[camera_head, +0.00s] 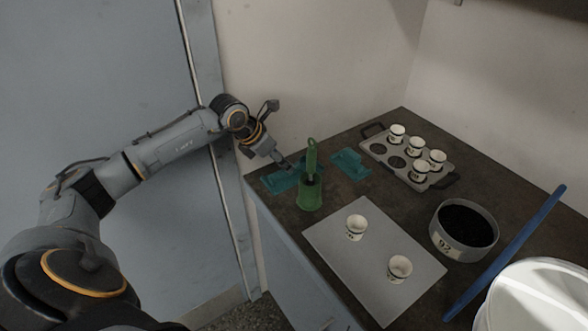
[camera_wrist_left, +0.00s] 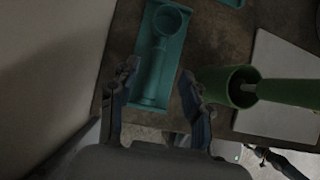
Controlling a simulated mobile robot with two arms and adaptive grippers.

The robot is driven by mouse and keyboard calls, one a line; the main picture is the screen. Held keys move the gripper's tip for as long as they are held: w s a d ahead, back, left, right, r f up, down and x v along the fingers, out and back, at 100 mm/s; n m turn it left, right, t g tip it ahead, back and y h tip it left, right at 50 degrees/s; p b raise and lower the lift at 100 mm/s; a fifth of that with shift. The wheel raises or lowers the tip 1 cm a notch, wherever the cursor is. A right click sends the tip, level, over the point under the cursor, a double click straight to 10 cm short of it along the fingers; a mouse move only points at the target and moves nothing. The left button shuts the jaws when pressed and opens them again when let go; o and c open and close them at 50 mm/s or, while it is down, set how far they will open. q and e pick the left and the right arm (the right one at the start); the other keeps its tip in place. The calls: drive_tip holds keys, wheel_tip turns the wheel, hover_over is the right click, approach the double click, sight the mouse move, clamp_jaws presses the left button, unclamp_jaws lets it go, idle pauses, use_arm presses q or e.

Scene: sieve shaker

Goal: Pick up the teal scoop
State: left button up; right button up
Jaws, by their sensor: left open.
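The teal scoop (camera_wrist_left: 155,62) lies in a teal tray (camera_wrist_left: 180,50) in the left wrist view, its round bowl at the far end and its handle pointing toward my gripper. In the head view the tray (camera_head: 272,183) is at the table's left back corner, and the scoop is hard to tell apart from it. My left gripper (camera_wrist_left: 158,72) is open and empty, its two fingers on either side of the scoop's handle in the picture. In the head view the left gripper (camera_head: 277,134) is above the tray. Contact is not visible. My right gripper is not in view.
A green cup with a green-handled tool (camera_head: 309,192) stands close right of the tray. Another teal tray (camera_head: 350,164), a rack of white cups (camera_head: 437,182), a grey mat (camera_head: 378,245) with two cups, a black-filled sieve (camera_head: 465,229) and a blue bar (camera_head: 510,250) lie further right.

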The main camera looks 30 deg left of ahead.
use_arm(q)
drive_tip(key=shift+w+f, duration=0.15)
drive_tip(key=shift+f, duration=0.05)
drive_tip(key=p+x, duration=0.1)
drive_tip(key=x, duration=0.3)
drive_tip(key=shift+w+a+f, duration=0.1)
drive_tip(key=shift+w+f, duration=0.2)
drive_tip(key=shift+f, duration=0.05)
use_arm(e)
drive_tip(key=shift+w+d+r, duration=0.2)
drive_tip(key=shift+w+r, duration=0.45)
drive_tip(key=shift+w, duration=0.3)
use_arm(q)
drive_tip(key=shift+c, duration=0.9)
clamp_jaws()
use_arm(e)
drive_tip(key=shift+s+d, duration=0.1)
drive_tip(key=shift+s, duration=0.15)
